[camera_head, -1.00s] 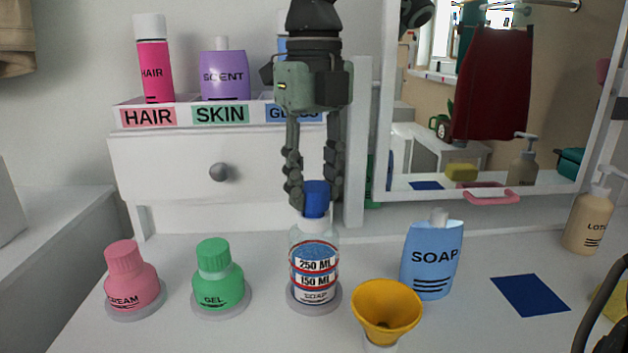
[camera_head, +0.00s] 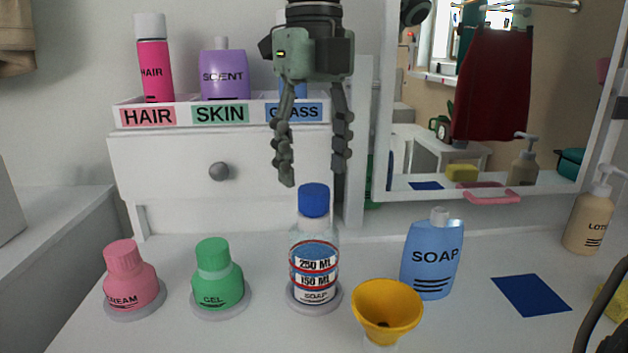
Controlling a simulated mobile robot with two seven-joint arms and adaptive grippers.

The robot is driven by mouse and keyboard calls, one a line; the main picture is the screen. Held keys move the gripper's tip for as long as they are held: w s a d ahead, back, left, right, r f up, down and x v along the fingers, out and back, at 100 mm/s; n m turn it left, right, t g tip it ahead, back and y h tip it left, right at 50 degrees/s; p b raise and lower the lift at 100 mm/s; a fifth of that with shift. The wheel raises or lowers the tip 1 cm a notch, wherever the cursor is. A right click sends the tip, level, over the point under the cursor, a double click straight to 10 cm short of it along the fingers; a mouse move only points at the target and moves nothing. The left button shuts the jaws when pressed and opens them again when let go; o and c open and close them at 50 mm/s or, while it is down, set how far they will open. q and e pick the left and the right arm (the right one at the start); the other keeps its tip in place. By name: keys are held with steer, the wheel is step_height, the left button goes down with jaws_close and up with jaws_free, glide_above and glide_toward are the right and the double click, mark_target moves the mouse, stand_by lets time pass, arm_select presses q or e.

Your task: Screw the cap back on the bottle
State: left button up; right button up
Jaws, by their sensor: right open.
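The clear bottle (camera_head: 315,275), with "250 ML", "150 ML" and "SOAP" markings, stands upright on a round grey base on the white table. The blue cap (camera_head: 314,199) sits on its neck; I cannot tell how tight it is. My right gripper (camera_head: 314,178) points down above the cap, fingers spread and empty, tips just above the cap's top or level with it. Part of a dark arm (camera_head: 603,305) shows at the right edge; my left gripper cannot be made out.
A yellow funnel (camera_head: 387,308) and blue SOAP bottle (camera_head: 432,260) stand right of the bottle. Green GEL (camera_head: 217,275) and pink CREAM (camera_head: 131,277) bottles stand left. A drawer unit (camera_head: 170,185) and mirror (camera_head: 490,190) are behind. A blue square (camera_head: 530,294) lies at right.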

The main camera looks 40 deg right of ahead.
mark_target(313, 189)
step_height(313, 189, up, 8)
steer(key=shift+r, duration=0.2)
stand_by(0.6)
